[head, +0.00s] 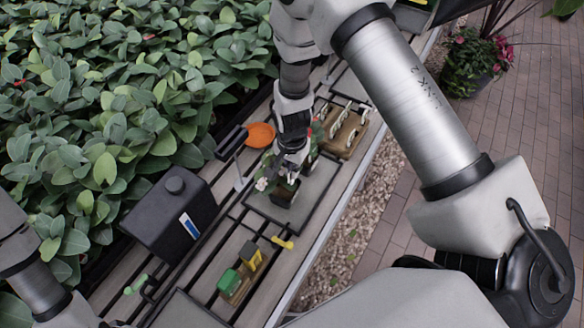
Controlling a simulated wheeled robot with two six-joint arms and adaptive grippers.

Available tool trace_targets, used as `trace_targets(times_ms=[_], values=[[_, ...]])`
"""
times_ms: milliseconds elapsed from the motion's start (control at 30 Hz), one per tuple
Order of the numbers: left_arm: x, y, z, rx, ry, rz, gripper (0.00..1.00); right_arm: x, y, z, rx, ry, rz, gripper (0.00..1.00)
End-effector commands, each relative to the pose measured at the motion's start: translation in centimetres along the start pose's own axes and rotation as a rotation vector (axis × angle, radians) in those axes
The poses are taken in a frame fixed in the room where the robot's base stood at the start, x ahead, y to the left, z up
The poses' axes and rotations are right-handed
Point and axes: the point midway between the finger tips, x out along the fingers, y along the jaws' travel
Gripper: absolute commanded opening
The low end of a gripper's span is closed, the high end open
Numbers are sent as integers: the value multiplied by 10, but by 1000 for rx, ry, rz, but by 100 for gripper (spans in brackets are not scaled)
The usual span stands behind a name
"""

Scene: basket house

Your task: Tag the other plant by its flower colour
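A small plant with pale whitish-pink flowers (262,184) stands in a dark pot (284,196) on a grey tray. My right gripper (289,165) points down at this plant, close above its leaves and pot. Its fingertips are small and dark against the foliage, so I cannot tell whether they are shut or touching it. Another plant with red flowers (316,133) is partly hidden behind the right gripper. A wooden holder (235,292) carries a green tag (229,281) and a yellow tag (250,255). My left arm enters at the lower left; its fingers are out of view.
A black box (172,214) with a blue-white label stands on the left of the slatted bench. An orange dish (260,135), a wooden rack with white hoops (344,129), a yellow-handled tool (283,243) and a green-handled tool (136,284) are around. Dense foliage borders the left.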

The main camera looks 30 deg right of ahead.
Motion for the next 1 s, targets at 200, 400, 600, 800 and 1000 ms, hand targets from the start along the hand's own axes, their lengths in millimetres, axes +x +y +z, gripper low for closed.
trace_targets(times_ms=[200, 400, 600, 800, 1000], values=[[-2, 0, 0, 0, 0, 0, 40, 0, -1, -1, 0, 0, -1, 0], [-2, 0, 0, 0, 0, 0, 40, 0, -1, -1, 0, 0, -1, 0], [3, 0, 0, 0, 0, 0, 40, 8, -1, 0, 0, 0, 0, 0], [13, 0, 0, 0, 0, 0, 40, 24, 0, 0, 0, 0, 0, 0], [22, 0, 0, 0, 0, 0, 40, 37, 0, 0, 0, 0, 0, 0]])
